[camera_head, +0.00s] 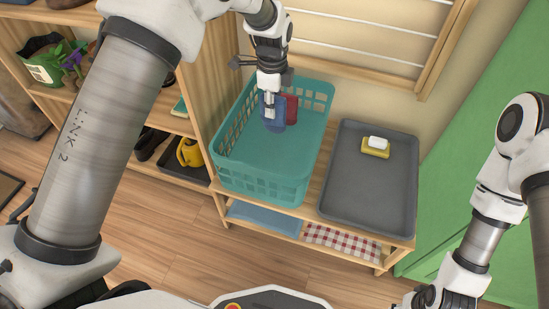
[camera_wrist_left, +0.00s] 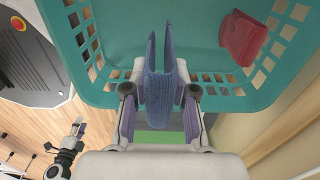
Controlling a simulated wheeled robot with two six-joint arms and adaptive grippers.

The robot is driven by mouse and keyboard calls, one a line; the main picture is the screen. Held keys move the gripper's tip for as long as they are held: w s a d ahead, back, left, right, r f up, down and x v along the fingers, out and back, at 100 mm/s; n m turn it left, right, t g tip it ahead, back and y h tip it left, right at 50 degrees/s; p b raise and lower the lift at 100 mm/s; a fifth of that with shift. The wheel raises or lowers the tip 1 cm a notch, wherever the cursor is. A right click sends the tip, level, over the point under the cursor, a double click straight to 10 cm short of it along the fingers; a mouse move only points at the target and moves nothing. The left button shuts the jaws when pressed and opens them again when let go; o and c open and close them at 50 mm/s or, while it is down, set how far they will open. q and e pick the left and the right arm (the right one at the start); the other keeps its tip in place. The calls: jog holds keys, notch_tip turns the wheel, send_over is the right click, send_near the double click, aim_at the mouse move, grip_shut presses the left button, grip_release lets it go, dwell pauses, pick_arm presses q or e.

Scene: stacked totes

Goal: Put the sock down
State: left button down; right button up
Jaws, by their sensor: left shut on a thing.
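My left gripper (camera_head: 270,102) is shut on a blue sock (camera_head: 274,124), which hangs from its fingers inside the outline of a teal laundry basket (camera_head: 262,187). In the left wrist view the sock (camera_wrist_left: 161,75) is folded between the two fingers (camera_wrist_left: 160,98), with its two ends pointing into the basket (camera_wrist_left: 95,98). I cannot tell whether the sock touches the basket floor. My right gripper (camera_head: 440,299) is at the bottom edge of the head view, partly cut off, and its opening cannot be made out.
A red folded item (camera_head: 290,107) lies in the basket near its far side. A grey tray (camera_head: 367,195) with a yellow-and-white sponge or soap (camera_head: 376,146) stands to the right on the wooden bench. A shelf with a yellow watering can (camera_head: 189,152) is to the left.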

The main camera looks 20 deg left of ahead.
pick_arm(q)
notch_tip(320, 180, down, 11)
jog(key=b, duration=0.4)
jog(key=shift+f+b, duration=0.2)
jog(key=shift+b, duration=0.1)
jog(key=shift+w, duration=0.1)
pick_arm(e)
notch_tip(320, 180, down, 5)
jog(key=shift+w+f, duration=0.1)
jog(key=shift+f, duration=0.1)
jog(key=shift+r, duration=0.1)
pick_arm(q)
jog(key=c, duration=0.9)
grip_release()
jog(key=shift+f, duration=0.1)
jog(key=shift+c, duration=0.2)
notch_tip(320, 180, up, 12)
jog(key=p, duration=0.5)
pick_arm(e)
notch_tip(320, 180, up, 5)
